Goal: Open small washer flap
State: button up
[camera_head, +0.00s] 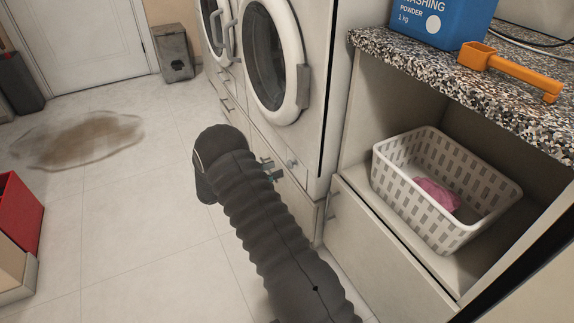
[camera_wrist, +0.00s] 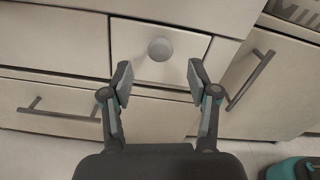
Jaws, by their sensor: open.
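The small washer flap (camera_wrist: 160,52) is a cream square panel with a round grey knob (camera_wrist: 160,49), low on the front of the washer. It looks closed. In the head view the knob (camera_head: 291,163) shows just right of my gripper. My gripper (camera_wrist: 158,83) is open and empty, its two fingers spread in front of the flap, with the knob beyond and between them. In the head view my dark ribbed arm hides most of my gripper (camera_head: 270,168). The washer (camera_head: 318,85) has a round glass door (camera_head: 270,60), which looks closed.
A drawer with a bar handle (camera_wrist: 55,114) is below left of the flap. A cabinet front with a handle (camera_head: 333,207) stands right, under a white basket (camera_head: 418,211) holding pink cloth. A brown puddle (camera_head: 80,140) lies on the floor; a red box (camera_head: 18,218) stands at left.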

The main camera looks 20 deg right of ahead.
aim_at(288, 164)
jog(key=shift+d, duration=2.8)
grip_shut()
